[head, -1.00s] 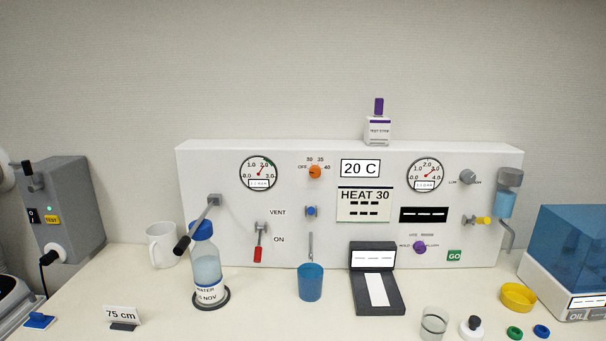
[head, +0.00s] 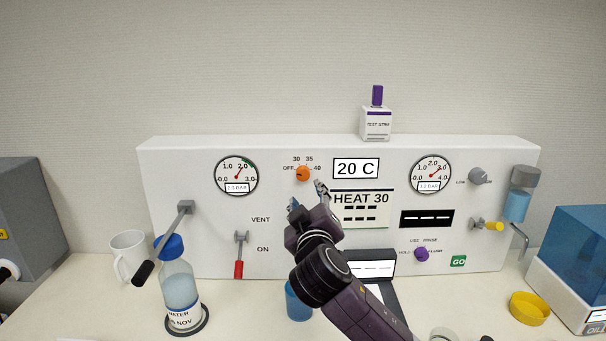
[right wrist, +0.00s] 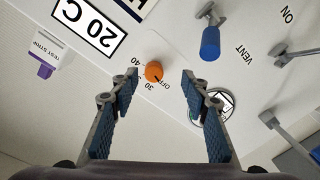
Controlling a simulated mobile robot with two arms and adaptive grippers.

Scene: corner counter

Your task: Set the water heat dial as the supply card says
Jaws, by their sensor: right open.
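The orange water heat dial (head: 303,173) is on the white panel, with OFF, 30, 35 and 40 marked around it. Its small dark mark seems to point toward OFF. The supply card (head: 376,198) reads HEAT 30 and is partly covered by my right gripper. My right gripper (head: 307,196) is open and empty, just below and in front of the dial. In the right wrist view the dial (right wrist: 154,71) shows upside down between the open fingers, beyond their tips and apart from them. My left gripper is not in view.
A 20 C display (head: 356,168) sits right of the dial. A water bottle (head: 179,287) and a grey lever (head: 167,238) stand at the left. A red-handled lever (head: 239,268) hangs below VENT.

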